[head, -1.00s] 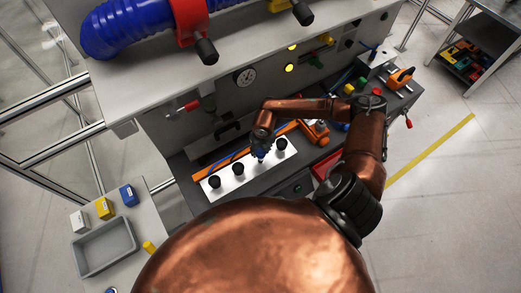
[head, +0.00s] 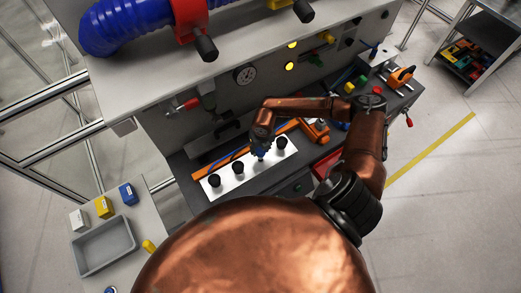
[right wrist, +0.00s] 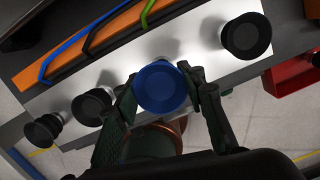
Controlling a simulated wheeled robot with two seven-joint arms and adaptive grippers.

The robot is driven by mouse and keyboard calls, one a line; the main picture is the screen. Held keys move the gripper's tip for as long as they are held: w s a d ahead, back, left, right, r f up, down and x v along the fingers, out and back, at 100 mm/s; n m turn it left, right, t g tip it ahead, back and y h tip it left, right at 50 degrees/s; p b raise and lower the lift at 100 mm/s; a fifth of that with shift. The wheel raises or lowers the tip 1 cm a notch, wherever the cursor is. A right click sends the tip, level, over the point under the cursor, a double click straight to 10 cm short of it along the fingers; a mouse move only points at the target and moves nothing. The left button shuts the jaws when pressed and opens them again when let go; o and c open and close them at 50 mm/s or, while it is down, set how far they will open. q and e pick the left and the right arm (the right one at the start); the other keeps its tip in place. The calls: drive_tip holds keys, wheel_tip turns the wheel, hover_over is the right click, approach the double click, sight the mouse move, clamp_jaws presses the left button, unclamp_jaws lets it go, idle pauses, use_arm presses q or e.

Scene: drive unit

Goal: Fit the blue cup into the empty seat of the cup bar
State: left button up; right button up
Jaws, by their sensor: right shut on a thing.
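The cup bar (head: 226,182) is a white strip on the grey bench, also in the right wrist view (right wrist: 200,68). It carries black cups: two left of my right gripper in the head view (head: 214,181) (head: 238,167) and one to its right (head: 282,142). My right gripper (head: 259,152) is shut on the blue cup (right wrist: 161,88), one finger on each side. The blue cup is in the gap in the row of black cups. I cannot tell whether it touches the bar; its underside is hidden. My left gripper is not in view.
An orange bar (right wrist: 128,35) with blue, black and green rods lies along the bar's far side. A red bin (right wrist: 293,75) is beyond the bar's right end. A side table with a grey tray (head: 104,247) and small boxes stands at left.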

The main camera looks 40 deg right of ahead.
drive_tip(key=shift+f+b, duration=0.3)
drive_tip(key=shift+f, duration=0.05)
drive_tip(key=shift+f+b, duration=1.4)
drive_tip(key=shift+f, duration=0.3)
drive_tip(key=o, duration=1.3)
drive_tip(key=shift+f, duration=0.1)
